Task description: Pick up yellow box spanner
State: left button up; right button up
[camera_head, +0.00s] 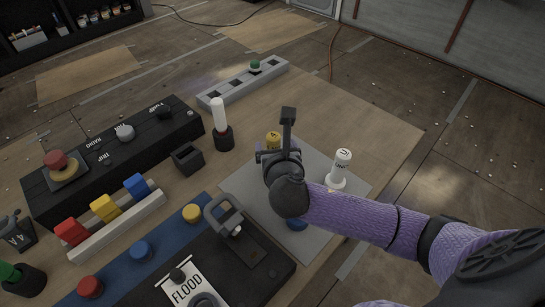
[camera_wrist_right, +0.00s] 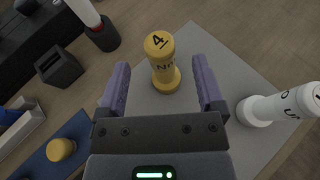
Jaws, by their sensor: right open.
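The yellow box spanner (camera_wrist_right: 163,62), a short cylinder with a wider foot and a 4 on its top, stands upright on a grey mat (camera_wrist_right: 206,50). In the head view the spanner (camera_head: 272,138) is partly hidden behind my right gripper (camera_head: 283,150). In the right wrist view my right gripper (camera_wrist_right: 160,66) is open, one finger on either side of the spanner in the picture, with a visible gap on both sides. Whether the fingertips are down at its height I cannot tell. My left gripper is not in view.
A white cylinder (camera_head: 340,168) stands right of the gripper on the mat. A blue piece (camera_head: 297,224) lies partly hidden under my arm. A dark square holder (camera_head: 187,158) and a white-topped rod (camera_head: 219,118) stand left. A slotted grey rail (camera_head: 243,83) lies behind.

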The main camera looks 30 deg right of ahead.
aim_at(274, 143)
jog(key=b+x, duration=0.1)
jog(key=x, duration=0.1)
jog(key=b+x, duration=0.1)
jog(key=x, duration=0.1)
jog(key=shift+w+f, duration=0.2)
jog(key=shift+f, duration=0.15)
jog(key=shift+w, duration=0.1)
jog(key=shift+r, duration=0.15)
jog(key=shift+c, duration=0.5)
jog(key=c, duration=0.9)
grip_shut()
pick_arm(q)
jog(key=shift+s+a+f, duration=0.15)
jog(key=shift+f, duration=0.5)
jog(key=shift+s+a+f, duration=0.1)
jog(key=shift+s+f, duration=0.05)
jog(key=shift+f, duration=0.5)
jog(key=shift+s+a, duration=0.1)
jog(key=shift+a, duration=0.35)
